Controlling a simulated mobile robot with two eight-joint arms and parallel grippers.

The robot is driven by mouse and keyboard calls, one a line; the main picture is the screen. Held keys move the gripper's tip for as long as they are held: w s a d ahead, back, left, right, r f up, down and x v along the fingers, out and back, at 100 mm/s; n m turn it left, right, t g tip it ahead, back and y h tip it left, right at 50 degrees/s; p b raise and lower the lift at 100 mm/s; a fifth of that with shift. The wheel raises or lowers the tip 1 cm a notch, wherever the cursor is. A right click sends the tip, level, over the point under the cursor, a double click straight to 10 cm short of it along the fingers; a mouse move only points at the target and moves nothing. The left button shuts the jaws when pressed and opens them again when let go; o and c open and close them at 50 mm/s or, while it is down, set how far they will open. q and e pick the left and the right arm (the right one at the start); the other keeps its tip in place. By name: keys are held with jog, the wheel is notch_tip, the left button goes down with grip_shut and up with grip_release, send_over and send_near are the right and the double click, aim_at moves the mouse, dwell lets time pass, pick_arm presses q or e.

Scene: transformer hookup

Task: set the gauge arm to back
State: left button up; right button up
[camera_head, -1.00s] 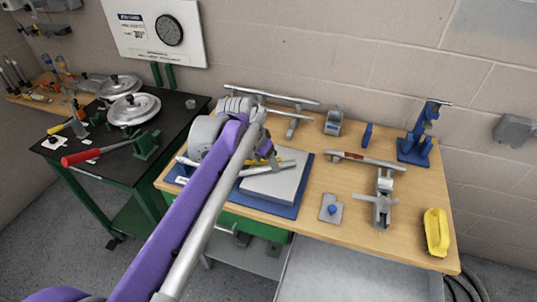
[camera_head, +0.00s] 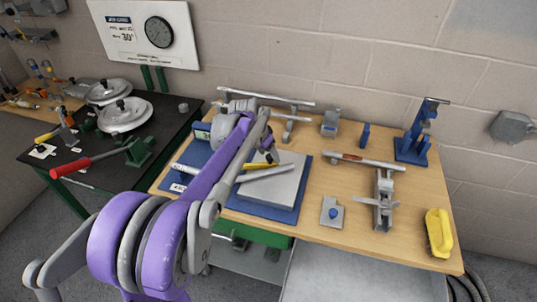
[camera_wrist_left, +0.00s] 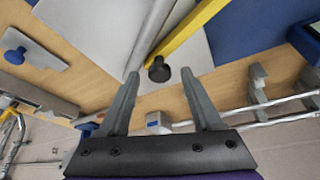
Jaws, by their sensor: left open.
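A yellow bar (camera_head: 262,165), which looks like the gauge arm, lies over a grey plate (camera_head: 286,188) on a blue base (camera_head: 271,212). The yellow bar (camera_wrist_left: 190,32) ends in a dark round knob (camera_wrist_left: 159,71) in the left wrist view. My left gripper (camera_head: 268,154) is at the back edge of the plate, by the bar's end. In the wrist view my left gripper (camera_wrist_left: 160,75) is open, with the knob between its fingertips in the picture. I cannot tell whether they touch. A grey bar (camera_head: 268,173) lies beside the yellow one. My right gripper is not in view.
A long rod on stands (camera_head: 265,97) runs along the back of the wooden table (camera_head: 330,228). A blue press (camera_head: 416,140), a clamp fixture (camera_head: 383,200), a blue-knobbed plate (camera_head: 332,213) and a yellow brush-like block (camera_head: 438,232) stand to the right.

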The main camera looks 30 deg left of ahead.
pick_arm(q)
jog(key=shift+w+f, duration=0.1)
jog(key=shift+f, duration=0.15)
grip_shut()
dwell(1.4)
